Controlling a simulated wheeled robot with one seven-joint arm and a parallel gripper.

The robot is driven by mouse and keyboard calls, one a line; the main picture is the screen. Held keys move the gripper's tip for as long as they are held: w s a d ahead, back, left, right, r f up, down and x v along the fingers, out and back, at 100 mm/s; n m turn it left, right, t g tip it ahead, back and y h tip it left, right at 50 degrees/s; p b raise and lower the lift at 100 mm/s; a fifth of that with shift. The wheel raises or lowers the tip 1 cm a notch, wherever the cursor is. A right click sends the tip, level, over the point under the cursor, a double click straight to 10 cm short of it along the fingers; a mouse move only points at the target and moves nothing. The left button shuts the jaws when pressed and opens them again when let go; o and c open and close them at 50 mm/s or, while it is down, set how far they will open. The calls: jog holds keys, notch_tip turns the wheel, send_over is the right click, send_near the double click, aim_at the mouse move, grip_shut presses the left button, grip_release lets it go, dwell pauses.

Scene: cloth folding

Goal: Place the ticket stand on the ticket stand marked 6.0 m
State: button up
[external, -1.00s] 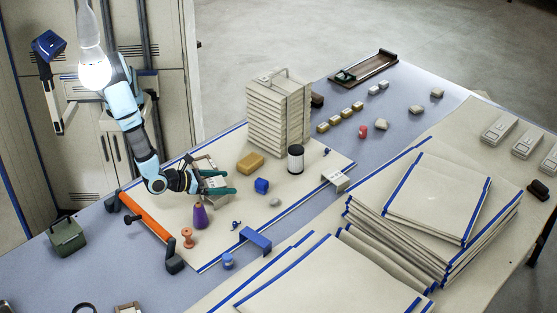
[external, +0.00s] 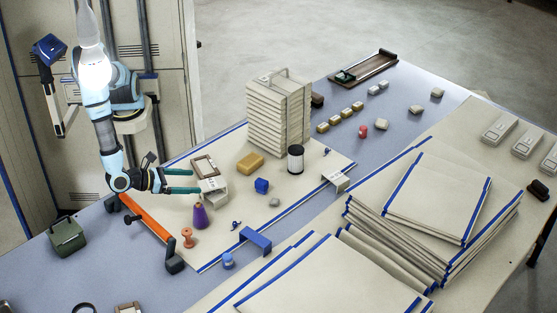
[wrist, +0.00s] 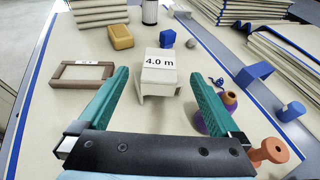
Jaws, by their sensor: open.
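A white ticket stand (wrist: 160,62) with a "4.0 m" label stands on the pale mat just ahead of my fingers in the wrist view. It also shows in the external view (external: 214,187). My gripper (external: 197,181) is open and empty, just left of this stand; its green fingers (wrist: 158,76) point towards it. A brown rectangular frame (wrist: 82,74) lies beside the stand, to its left in the wrist view. Another white stand (external: 336,180) is at the mat's right edge in the external view; its marking is too small to read. I see no readable 6.0 m marking.
A yellow block (external: 250,163), a blue cube (external: 262,186) and a dark-topped jar (external: 296,159) lie farther right. A tall pale stack (external: 275,115) stands behind them.

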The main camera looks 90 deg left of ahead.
jog(key=w+a+n+g, duration=0.1)
jog(key=a+n+g, duration=0.2)
jog(key=a, duration=0.3)
jog(key=a+n+g+y, duration=0.1)
jog(key=a+n+g, duration=0.2)
jog(key=a+n, duration=0.1)
jog(key=w+a+n+g+y, duration=0.1)
jog(key=a+n+g, duration=0.2)
jog(key=a, duration=0.4)
jog(key=shift+w+a+f+n, duration=0.3)
jog(key=shift+f+n, duration=0.05)
jog(key=shift+n, duration=0.25)
jog(key=a+r+n+g+h, duration=0.1)
jog(key=a+r+n+h, duration=0.1)
jog(key=a+n, duration=0.5)
jog(key=a+r+n+g+h, duration=0.1)
jog(key=a+n+h, duration=0.4)
jog(key=n, duration=0.7)
jog(key=shift+s+a+r, duration=0.35)
jog(key=shift+a+r, duration=0.2)
jog(key=shift+a, duration=0.55)
